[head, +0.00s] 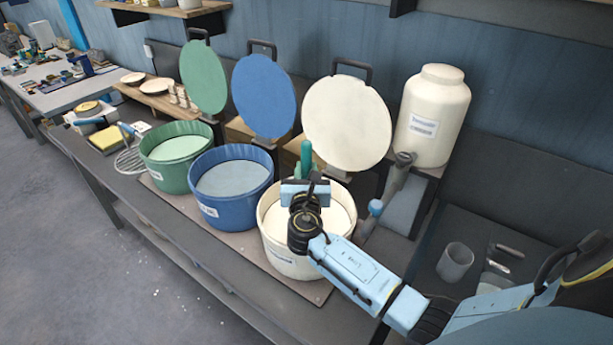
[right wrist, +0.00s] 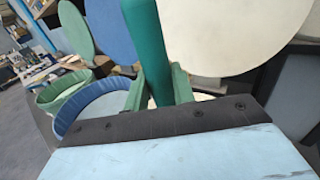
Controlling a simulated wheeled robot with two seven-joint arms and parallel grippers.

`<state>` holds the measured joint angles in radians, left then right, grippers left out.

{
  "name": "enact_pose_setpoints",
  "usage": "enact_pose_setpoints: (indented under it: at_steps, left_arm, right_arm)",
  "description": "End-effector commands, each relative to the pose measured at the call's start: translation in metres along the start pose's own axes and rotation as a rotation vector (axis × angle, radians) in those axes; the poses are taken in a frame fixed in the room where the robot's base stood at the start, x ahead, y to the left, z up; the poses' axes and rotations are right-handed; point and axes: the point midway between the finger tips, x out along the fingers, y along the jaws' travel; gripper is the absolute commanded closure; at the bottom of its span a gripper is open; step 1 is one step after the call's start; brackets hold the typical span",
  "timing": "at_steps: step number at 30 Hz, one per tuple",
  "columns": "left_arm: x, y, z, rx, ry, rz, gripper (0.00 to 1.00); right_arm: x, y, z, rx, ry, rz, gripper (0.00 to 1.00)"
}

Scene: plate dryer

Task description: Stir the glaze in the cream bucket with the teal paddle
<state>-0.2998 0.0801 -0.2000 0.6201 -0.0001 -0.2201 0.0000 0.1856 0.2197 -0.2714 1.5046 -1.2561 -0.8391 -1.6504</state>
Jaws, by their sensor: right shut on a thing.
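The cream bucket (head: 280,258) stands at the right end of a row of three buckets, with pale glaze (head: 337,212) inside. My right gripper (head: 306,178) is over the bucket, shut on the teal paddle (head: 306,155), whose handle sticks up above the jaws. In the right wrist view the paddle handle (right wrist: 147,50) rises upright between the fingers. The paddle's lower end is hidden behind my gripper and arm, so I cannot tell how deep it sits in the glaze. My left gripper is not in view.
A green bucket (head: 165,175) and a blue bucket (head: 237,205) stand to the left. Round green (head: 203,78), blue (head: 264,96) and cream (head: 347,122) lids stand upright behind. A large cream container (head: 432,115) with a tap is at the back right. A grey cup (head: 455,263) stands at right.

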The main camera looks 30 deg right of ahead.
Motion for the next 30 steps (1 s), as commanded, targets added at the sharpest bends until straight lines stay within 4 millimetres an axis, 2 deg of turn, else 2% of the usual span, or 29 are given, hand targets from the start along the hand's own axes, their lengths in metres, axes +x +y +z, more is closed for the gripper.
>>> enact_pose_setpoints:
  at_steps: [30]
  left_arm:
    - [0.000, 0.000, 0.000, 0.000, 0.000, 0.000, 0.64]
  right_arm:
    - [0.000, 0.000, 0.073, 0.003, -0.003, 0.000, 0.98]
